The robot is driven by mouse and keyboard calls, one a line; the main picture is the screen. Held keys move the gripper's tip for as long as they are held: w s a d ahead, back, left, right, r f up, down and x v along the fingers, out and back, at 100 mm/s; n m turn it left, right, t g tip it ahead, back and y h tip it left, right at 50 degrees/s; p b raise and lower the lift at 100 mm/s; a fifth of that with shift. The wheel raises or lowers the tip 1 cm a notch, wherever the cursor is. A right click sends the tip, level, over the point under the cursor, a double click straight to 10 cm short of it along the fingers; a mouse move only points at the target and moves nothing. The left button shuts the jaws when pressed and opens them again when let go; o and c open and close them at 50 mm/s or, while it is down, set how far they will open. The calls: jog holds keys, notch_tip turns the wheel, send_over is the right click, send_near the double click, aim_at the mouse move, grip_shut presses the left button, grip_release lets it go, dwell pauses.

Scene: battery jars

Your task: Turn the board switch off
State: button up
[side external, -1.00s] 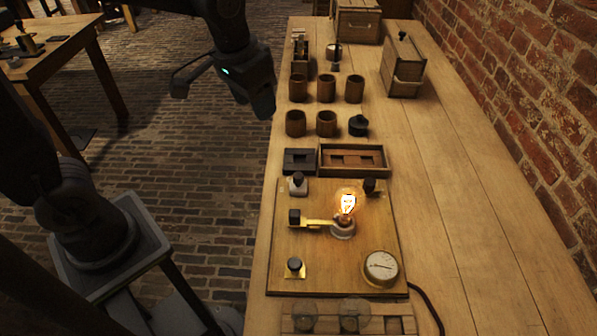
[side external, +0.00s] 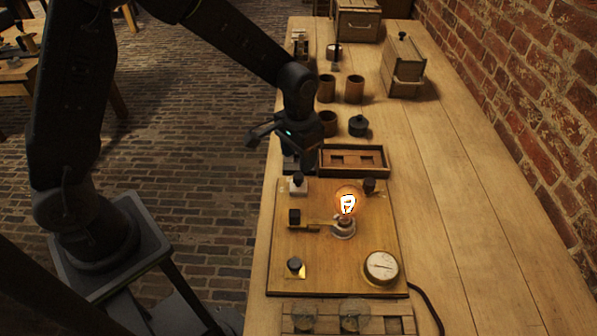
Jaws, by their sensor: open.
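The wooden board (side external: 350,277) lies flat on the bench. The glass bulb (side external: 347,203) on it glows. A brass strip with a black block (side external: 295,216) at its left end runs toward the bulb's base; it looks like the switch lever, and it lies flat. A black knob on a brass plate (side external: 294,265) sits at the front left of the board. My gripper (side external: 301,165) points down behind the board's far left corner, above the small dark tray, apart from the switch. It is open and holds nothing visible; its fingers are dark and hard to make out.
A round dial (side external: 381,267) sits at the board's front right. A white-based post (side external: 298,185) stands at its far left, near my gripper. Behind are a wooden tray (side external: 384,163), brown jars (side external: 355,89) and wooden boxes (side external: 403,66). The bench's right side is clear.

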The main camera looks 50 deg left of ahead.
aim_at(298, 175)
notch_tip(298, 175, down, 6)
jog(key=shift+r, duration=0.1)
jog(key=shift+c, duration=0.2)
jog(key=c, duration=0.9)
